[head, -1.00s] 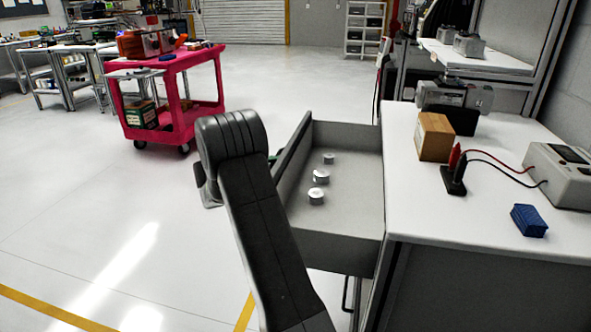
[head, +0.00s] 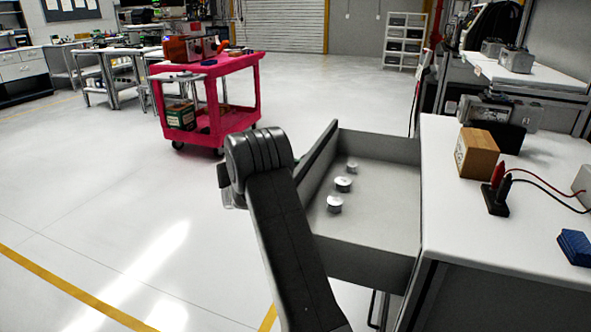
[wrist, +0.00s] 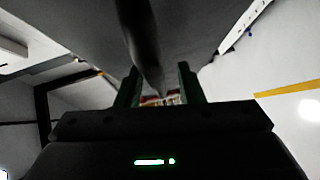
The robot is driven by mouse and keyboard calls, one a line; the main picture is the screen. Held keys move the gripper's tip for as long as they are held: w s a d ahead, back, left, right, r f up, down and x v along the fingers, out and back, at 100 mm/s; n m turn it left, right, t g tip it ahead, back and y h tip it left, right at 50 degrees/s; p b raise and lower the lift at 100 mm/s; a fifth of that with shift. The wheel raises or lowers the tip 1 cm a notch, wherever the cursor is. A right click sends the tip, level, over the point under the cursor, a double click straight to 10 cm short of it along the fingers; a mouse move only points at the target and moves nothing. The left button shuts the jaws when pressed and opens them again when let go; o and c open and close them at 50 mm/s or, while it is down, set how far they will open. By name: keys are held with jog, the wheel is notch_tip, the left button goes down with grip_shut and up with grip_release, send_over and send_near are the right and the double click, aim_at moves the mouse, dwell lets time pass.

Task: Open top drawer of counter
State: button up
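The top drawer (head: 375,252) of the counter (head: 455,235) stands pulled well out to the left. Three small silver cylinders lie in it, including a near one (head: 334,204). In the head view my arm covers most of my gripper and the drawer's handle. In the wrist view my gripper (wrist: 159,85) has its two green fingers apart. A dark handle bar (wrist: 146,45) runs down toward the space between them, nearer the left finger, with a visible gap to the right finger. Contact with the left finger cannot be told.
On the counter are a cardboard box (head: 476,153), a black stand with red and black probes (head: 496,194) and a blue block (head: 575,246). A pink cart (head: 230,118) stands behind on the left. The floor to the left is clear.

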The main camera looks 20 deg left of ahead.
jog(key=p+v, duration=0.1)
jog(key=v, duration=1.3)
jog(key=shift+p, duration=0.4)
jog(key=shift+w+d, duration=0.1)
jog(key=shift+w, duration=0.1)
jog(key=b+x, duration=0.1)
jog(key=x, duration=1.2)
jog(key=shift+d+b, duration=0.1)
jog(key=shift+b, duration=0.3)
jog(key=shift+w+d, duration=0.15)
jog(key=shift+d, duration=0.2)
jog(key=shift+r, duration=0.15)
